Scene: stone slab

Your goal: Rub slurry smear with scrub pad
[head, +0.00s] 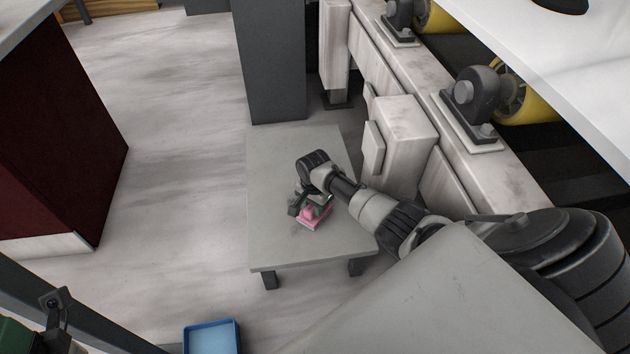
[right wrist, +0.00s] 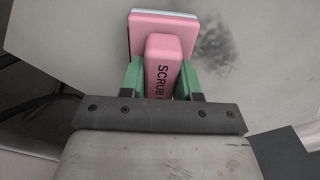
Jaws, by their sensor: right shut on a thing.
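The pink scrub pad (right wrist: 143,22), with a raised handle lettered "SCRUB", is held between the green fingers of my right gripper (right wrist: 160,80). In the head view the pad (head: 313,219) is over the grey slab (head: 283,249), below my right gripper (head: 309,207). I cannot tell whether the pad touches the slab. The dark grey slurry smear (right wrist: 213,42) shows on the slab just right of the pad in the right wrist view. In the head view the smear is not clear, as the arm and pad cover part of the slab. My left gripper is not clearly seen.
A blue tray (head: 212,338) is on the floor at the bottom. A dark red cabinet (head: 60,140) stands at left. A grey post (head: 272,60) stands behind the slab, and a machine frame with yellow rollers (head: 527,95) runs along the right. The floor left of the slab is clear.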

